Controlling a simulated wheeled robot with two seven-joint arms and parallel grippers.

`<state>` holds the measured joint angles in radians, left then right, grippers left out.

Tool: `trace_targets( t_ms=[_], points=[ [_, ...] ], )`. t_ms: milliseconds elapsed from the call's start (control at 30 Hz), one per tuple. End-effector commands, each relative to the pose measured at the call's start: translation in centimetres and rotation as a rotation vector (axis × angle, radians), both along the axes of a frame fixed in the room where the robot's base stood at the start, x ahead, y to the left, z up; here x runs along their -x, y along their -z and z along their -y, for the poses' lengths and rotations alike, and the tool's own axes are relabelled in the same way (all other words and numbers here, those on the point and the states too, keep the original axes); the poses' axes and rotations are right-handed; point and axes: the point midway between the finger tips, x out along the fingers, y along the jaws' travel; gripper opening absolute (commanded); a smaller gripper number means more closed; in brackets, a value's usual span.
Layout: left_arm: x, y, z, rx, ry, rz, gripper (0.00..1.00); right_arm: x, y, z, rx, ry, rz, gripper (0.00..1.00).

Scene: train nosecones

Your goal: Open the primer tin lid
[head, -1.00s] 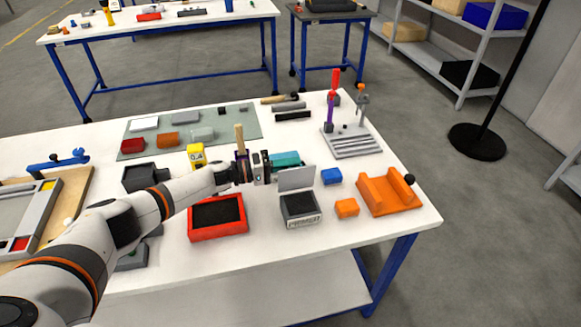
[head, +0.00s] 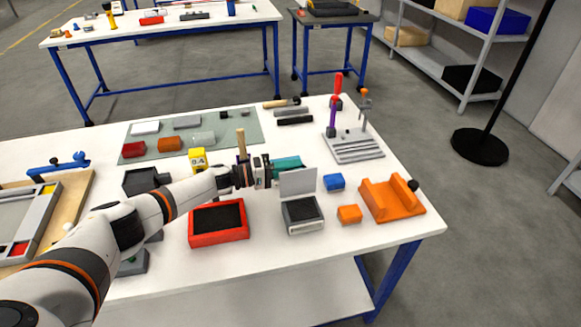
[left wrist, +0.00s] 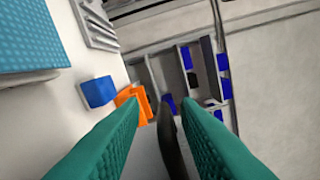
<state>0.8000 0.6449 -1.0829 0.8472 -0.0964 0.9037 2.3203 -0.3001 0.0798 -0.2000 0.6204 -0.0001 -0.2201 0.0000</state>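The primer tin (head: 302,226) looks to be the small grey box with a dark inside on the front right of the table. Its pale grey lid (head: 298,182) stands raised, nearly upright, at its back edge. My left gripper (head: 288,163) is just behind the lid, its teal fingers partly hidden by it. In the left wrist view the two fingers (left wrist: 162,103) are apart. A dark, narrow shape (left wrist: 172,140) shows between them; I cannot tell what it is. Whether the fingers touch the lid is unclear. My right gripper is out of view.
A red tray (head: 218,238) lies left of the tin. A blue block (head: 334,182), an orange block (head: 349,215) and an orange cradle (head: 391,203) lie to its right. A grey tool rack (head: 354,149) stands behind. The strip in front of the tin is clear.

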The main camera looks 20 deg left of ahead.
Motion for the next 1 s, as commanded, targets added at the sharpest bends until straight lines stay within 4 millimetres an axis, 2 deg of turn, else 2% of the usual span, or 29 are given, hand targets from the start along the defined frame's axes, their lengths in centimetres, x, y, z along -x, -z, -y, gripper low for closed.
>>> trace_targets(
  t_ms=[367,467,800,1000],
  points=[
    [0.0,-0.8,0.0,0.003,0.003,0.002,0.31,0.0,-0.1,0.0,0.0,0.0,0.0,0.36],
    [0.0,-2.1,0.0,0.002,0.003,0.004,0.31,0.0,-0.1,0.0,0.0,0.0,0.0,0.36],
    [-0.1,-8.4,-0.1,0.002,0.002,0.004,0.31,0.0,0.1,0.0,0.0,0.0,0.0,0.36],
    [-0.1,-9.9,-0.1,0.002,0.001,0.0,0.31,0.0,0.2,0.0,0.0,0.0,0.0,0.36]
  ],
)
